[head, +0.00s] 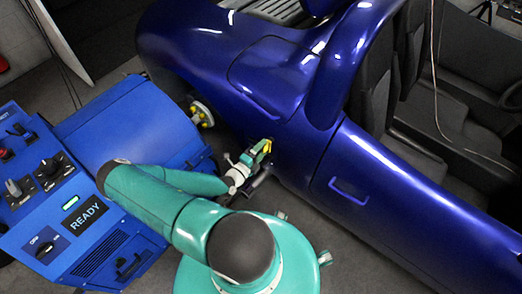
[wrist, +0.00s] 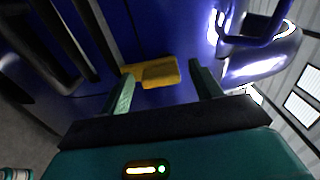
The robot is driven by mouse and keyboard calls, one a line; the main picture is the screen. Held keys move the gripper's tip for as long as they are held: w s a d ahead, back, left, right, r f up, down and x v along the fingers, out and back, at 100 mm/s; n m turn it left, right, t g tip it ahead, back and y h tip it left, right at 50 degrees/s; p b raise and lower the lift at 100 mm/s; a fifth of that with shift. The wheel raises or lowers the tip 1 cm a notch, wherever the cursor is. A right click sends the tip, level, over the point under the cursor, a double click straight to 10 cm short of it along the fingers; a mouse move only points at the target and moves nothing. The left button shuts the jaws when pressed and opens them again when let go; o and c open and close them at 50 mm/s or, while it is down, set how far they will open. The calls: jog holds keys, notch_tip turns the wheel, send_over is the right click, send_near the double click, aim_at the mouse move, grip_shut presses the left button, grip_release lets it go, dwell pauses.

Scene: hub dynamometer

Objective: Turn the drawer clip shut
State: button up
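A small yellow bar (wrist: 150,72), which looks like the drawer clip, lies across a dark blue surface in the wrist view. It spans much of the gap between my fingers, with its left end close to the left fingertip. My gripper (wrist: 163,78) is open around it; I cannot tell whether a finger touches it. In the head view, my gripper (head: 258,156) is beside the blue car's side, and a yellow piece (head: 267,146) shows at its tip. The clip's pivot and catch cannot be made out.
The glossy blue car body (head: 300,150) is right beside my gripper. A blue console (head: 60,195) with knobs and a READY display stands at the left. A hub with yellow parts (head: 203,113) sits between console and car. Grey floor shows at the upper left.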

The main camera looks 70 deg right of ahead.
jog(key=shift+w, duration=0.1)
jog(key=v, duration=1.3)
jog(key=shift+a, duration=0.35)
jog(key=shift+w, duration=0.1)
jog(key=w+a+r+m+t+y, duration=0.1)
jog(key=w+a+r+m+y, duration=0.4)
jog(key=w+a+r+m, duration=0.45)
jog(key=w+a+r+m+t+y, duration=0.1)
jog(key=w+a+r+m+y, duration=0.5)
jog(key=r+m, duration=0.65)
jog(key=s+a+r+m+t+y, duration=0.1)
jog(key=a+r+m+t+y, duration=0.1)
jog(key=a+r, duration=0.3)
jog(key=s+a+r+m+t+y, duration=0.1)
jog(key=a+r+m+t, duration=0.3)
jog(key=r, duration=0.9)
jog(key=s+a+r+m+t+y, duration=0.1)
jog(key=a+r+m+t+y, duration=0.1)
jog(key=a+r, duration=0.6)
jog(key=m+t, duration=0.1)
jog(key=t, duration=0.1)
jog(key=shift+r+m+t+y, duration=0.3)
jog(key=shift+r, duration=0.1)
